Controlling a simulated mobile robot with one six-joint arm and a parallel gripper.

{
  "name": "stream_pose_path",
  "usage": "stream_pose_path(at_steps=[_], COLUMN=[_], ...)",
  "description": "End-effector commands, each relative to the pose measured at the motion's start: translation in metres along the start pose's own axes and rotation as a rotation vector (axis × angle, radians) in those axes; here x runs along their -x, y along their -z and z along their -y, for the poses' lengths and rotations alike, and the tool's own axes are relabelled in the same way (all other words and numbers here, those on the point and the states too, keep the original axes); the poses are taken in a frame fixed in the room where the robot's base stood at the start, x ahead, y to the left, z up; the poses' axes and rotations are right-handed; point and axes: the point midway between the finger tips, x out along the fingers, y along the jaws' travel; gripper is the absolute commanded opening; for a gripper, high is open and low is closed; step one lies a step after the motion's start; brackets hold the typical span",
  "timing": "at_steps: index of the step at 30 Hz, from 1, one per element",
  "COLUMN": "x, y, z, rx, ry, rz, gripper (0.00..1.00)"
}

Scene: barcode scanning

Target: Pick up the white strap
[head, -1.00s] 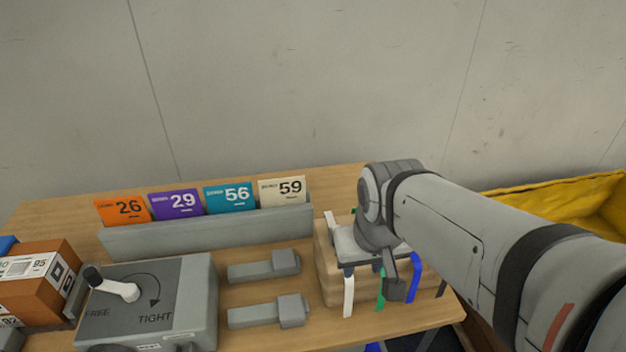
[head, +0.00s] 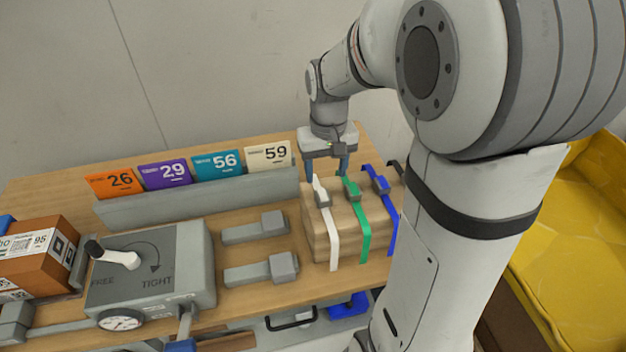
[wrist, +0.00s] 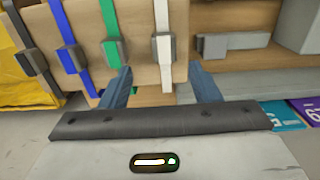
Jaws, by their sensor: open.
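The white strap (head: 333,240) hangs over the left end of a wooden block (head: 347,238), with a grey buckle near its top. A green strap (head: 363,236) and a blue strap (head: 392,232) hang to its right. My gripper (head: 326,168) is open and empty, fingers pointing down at the block's back edge near the white strap's top. In the wrist view, the white strap (wrist: 161,17) and its buckle (wrist: 163,48) appear between my two open fingers (wrist: 160,84), apart from both. The lower ends of the fingers are partly hidden in the head view.
A dark strap (head: 397,170) is at the block's right end. Left of the block are two grey clamps (head: 262,270), a card holder (head: 200,203) with several numbered cards, and a grey dial box (head: 190,265). A yellow bin (head: 580,240) stands at the right.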

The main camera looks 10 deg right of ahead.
Motion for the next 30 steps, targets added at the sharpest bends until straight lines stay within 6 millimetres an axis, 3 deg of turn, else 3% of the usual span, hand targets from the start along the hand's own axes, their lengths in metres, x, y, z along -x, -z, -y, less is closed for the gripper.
stream_pose_path(at_steps=[16, 26, 30], x=[-0.069, -0.075, -0.075], y=[-0.001, -0.001, -0.001], z=[0.006, 0.005, 0.005], rx=[-0.001, -0.002, -0.003], ry=[0.0, 0.0, 0.0], rz=[0.005, 0.001, 0.001], gripper=[0.56, 0.56, 0.44])
